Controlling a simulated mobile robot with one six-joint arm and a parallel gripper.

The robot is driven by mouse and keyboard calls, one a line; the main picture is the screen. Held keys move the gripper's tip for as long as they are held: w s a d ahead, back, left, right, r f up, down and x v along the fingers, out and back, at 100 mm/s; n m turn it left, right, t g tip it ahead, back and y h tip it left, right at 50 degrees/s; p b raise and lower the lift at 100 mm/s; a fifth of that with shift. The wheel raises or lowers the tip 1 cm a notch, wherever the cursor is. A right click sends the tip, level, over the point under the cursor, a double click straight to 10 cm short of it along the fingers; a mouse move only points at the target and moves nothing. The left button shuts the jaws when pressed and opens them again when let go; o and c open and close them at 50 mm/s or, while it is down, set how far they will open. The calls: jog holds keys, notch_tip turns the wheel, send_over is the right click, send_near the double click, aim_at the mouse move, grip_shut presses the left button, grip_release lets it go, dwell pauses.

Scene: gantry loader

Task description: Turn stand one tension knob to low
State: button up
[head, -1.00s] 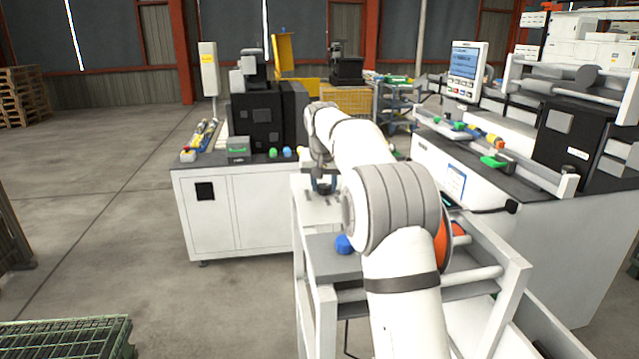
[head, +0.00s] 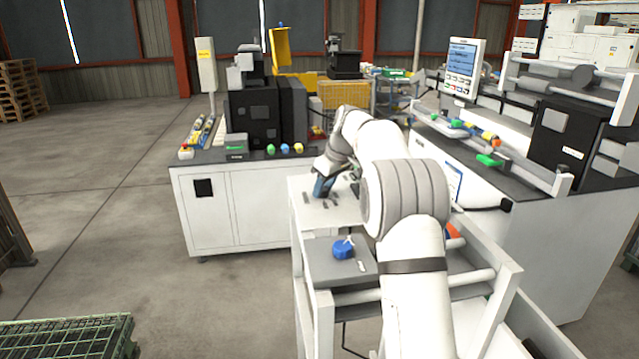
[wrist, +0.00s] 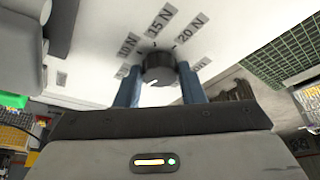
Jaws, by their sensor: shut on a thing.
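The tension knob (wrist: 158,62) is a dark round knob on a white panel marked 10 N, 15 N and 20 N in the wrist view. My gripper (wrist: 160,82) has its two blue fingers on either side of the knob and is shut on it. A short white mark shows on the knob's face, toward the gripper body. In the head view my gripper (head: 323,187) is tilted down at the white top of the stand (head: 318,212); the knob is hidden there.
A blue knob (head: 342,250) sits on a grey plate nearer me, left of my arm. A white cabinet with a black machine (head: 254,118) stands behind. A white bench with a screen (head: 462,68) is at right. Open floor lies at left.

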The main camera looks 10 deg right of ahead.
jog(key=shift+w+r+n+g+y+p, duration=0.1)
jog(key=shift+n+g+y+p, duration=0.2)
jog(key=shift+n, duration=0.5)
jog(key=shift+w+r+n+g+y+p, duration=0.15)
jog(key=shift+n+p, duration=0.25)
jog(key=shift+n, duration=0.4)
jog(key=shift+s+f, duration=0.1)
jog(key=shift+f, duration=0.05)
jog(key=o, duration=1)
jog(key=shift+f, duration=0.1)
jog(key=b+v, duration=0.1)
jog(key=v, duration=0.7)
